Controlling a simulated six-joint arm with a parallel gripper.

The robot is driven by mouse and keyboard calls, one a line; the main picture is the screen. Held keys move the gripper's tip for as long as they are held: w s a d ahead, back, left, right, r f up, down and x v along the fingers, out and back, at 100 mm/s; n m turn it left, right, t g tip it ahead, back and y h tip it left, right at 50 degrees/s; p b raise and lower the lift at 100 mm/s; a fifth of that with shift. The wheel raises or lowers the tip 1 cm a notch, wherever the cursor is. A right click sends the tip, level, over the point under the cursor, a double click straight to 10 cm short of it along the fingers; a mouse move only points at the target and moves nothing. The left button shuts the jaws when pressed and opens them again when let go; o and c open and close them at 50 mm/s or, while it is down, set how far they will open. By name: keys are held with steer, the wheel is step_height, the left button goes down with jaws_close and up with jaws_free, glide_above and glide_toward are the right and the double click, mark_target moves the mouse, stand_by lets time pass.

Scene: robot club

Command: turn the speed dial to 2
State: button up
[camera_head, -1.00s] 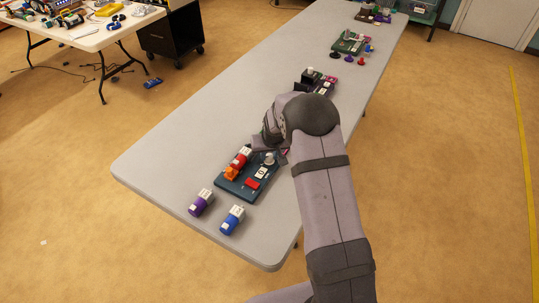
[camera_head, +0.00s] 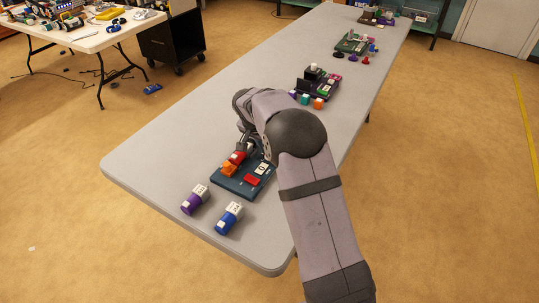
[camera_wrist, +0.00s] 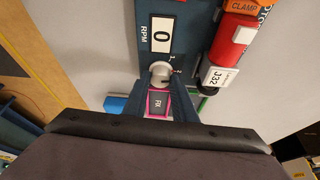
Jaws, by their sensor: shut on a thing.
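The dark teal board (camera_head: 232,186) lies on the grey table, partly covered by my arm. In the wrist view, its light grey speed dial (camera_wrist: 160,70) stands beside a white display (camera_wrist: 161,36) that reads 0, marked RPM. Small marks, 1 and apparently 2, show beside the dial. My gripper (camera_wrist: 162,84) is shut on the dial, with a finger on each side. The dial's pointer is not clear. In the head view, my arm hides the dial.
A red cylinder (camera_head: 237,157) in an orange clamp (camera_head: 229,169) sits on the board, close to the dial. A purple cylinder (camera_head: 194,200) and a blue cylinder (camera_head: 228,219) lie near the table's front edge. More boards stand farther along the table.

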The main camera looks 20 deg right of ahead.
mark_target(262, 162)
steer(key=shift+a+m+g, duration=0.1)
steer(key=shift+m+g, duration=0.3)
steer(key=shift+m, duration=0.6)
steer(key=o, duration=1)
steer(key=shift+o, duration=0.2)
steer(key=shift+h, duration=0.3)
steer(key=shift+r, duration=0.1)
steer(key=b+v, duration=0.1)
steer(key=v, duration=0.6)
